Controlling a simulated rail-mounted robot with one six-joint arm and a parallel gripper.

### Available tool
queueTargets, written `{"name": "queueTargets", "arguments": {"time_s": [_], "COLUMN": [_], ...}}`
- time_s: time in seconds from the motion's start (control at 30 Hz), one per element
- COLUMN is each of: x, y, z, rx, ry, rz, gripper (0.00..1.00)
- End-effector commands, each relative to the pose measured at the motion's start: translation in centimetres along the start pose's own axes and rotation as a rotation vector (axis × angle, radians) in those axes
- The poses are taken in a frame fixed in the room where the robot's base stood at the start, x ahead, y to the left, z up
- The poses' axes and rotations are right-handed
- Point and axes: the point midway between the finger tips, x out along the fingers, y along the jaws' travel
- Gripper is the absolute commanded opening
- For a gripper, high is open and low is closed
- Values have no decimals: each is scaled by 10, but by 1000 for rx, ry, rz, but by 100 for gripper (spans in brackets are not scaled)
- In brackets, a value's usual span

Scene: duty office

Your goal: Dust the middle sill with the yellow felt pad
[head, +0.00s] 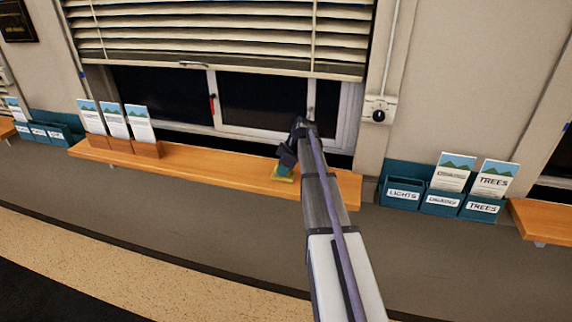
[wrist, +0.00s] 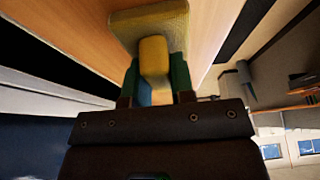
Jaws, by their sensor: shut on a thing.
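The middle sill (head: 205,164) is a long orange-brown wooden ledge under the window; its wood also shows in the wrist view (wrist: 60,28). My gripper (head: 285,166) is at the right part of this sill. In the wrist view my gripper (wrist: 155,75) is shut on the yellow block-shaped grip of the felt pad (wrist: 150,22). The yellow pad also shows in the head view (head: 283,176), low at the sill's surface near its front edge. It appears to touch the wood, but the exact contact is hard to tell. My arm hides part of the sill's right end.
Wooden holders (head: 120,145) with leaflets stand on the sill's left part. Teal leaflet boxes (head: 440,201) hang on the wall to the right, beside another sill (head: 541,218). A lowered blind (head: 220,35) covers the upper window. The sill between holders and gripper is clear.

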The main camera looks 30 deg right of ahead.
Motion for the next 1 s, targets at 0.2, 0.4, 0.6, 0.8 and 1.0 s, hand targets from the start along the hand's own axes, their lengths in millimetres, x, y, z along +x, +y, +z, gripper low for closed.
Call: {"name": "queueTargets", "arguments": {"time_s": [0.2, 0.4, 0.6, 0.8, 1.0], "x": [0, 1, 3, 4, -3], "y": [-9, -22, -45, -48, -48], "z": [0, 0, 1, 0, -2], "rx": [1, 1, 0, 0, 0], "ry": [0, 0, 0, -1, -1], "rz": [1, 0, 0, -1, -2], "gripper": [1, 1, 1, 1, 1]}}
